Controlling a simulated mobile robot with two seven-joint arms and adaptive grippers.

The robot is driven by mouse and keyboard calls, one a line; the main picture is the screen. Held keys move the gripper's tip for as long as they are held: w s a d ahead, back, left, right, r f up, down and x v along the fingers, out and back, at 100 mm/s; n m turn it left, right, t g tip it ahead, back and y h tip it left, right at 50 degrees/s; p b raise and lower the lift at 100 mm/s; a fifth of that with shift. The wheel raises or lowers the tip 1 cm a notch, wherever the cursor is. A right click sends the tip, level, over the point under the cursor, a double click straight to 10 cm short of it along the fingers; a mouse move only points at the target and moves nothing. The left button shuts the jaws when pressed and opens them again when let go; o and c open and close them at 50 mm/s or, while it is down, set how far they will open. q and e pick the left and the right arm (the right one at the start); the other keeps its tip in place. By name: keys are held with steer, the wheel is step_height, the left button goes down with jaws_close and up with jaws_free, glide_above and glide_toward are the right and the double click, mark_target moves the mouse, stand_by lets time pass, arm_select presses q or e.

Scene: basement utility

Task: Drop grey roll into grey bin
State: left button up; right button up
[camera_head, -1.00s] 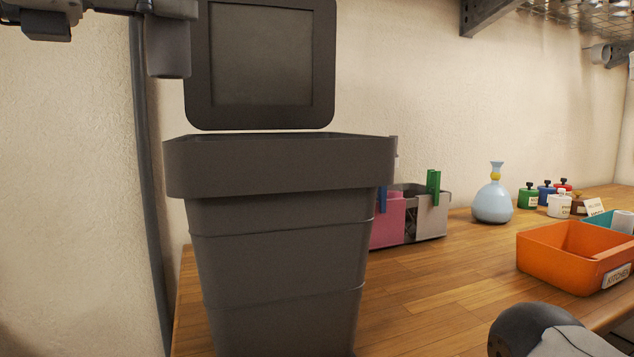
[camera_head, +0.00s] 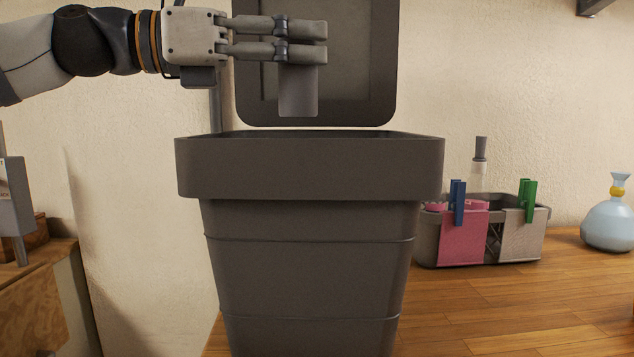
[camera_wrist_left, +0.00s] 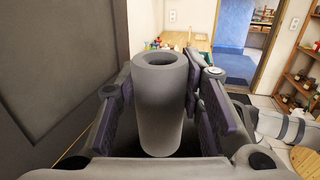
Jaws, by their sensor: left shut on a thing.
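The grey bin (camera_head: 310,230) stands upright in the middle of the head view, with its lid (camera_head: 385,70) raised behind the opening. My left gripper (camera_head: 305,42) comes in from the left and is above the bin opening, in front of the lid. It is shut on the grey roll (camera_head: 298,92), whose lower end hangs below the fingers, above the rim. In the left wrist view the roll (camera_wrist_left: 160,105) sits upright between the two fingers, its hollow top end showing. The inside of the bin is hidden. My right gripper is not in view.
On the wooden counter (camera_head: 490,300) to the right of the bin stand a grey caddy (camera_head: 496,218) with pink and light cloths clipped on, and a blue vase (camera_head: 610,225). A wooden cabinet (camera_head: 40,290) is at the lower left. The counter's front right is clear.

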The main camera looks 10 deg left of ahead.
arm_select(q)
steer(key=shift+d+f, duration=0.1)
steer(key=shift+f, duration=0.4)
steer(key=o, duration=1.2)
steer(key=shift+o, duration=0.2)
steer(key=v, duration=1.2)
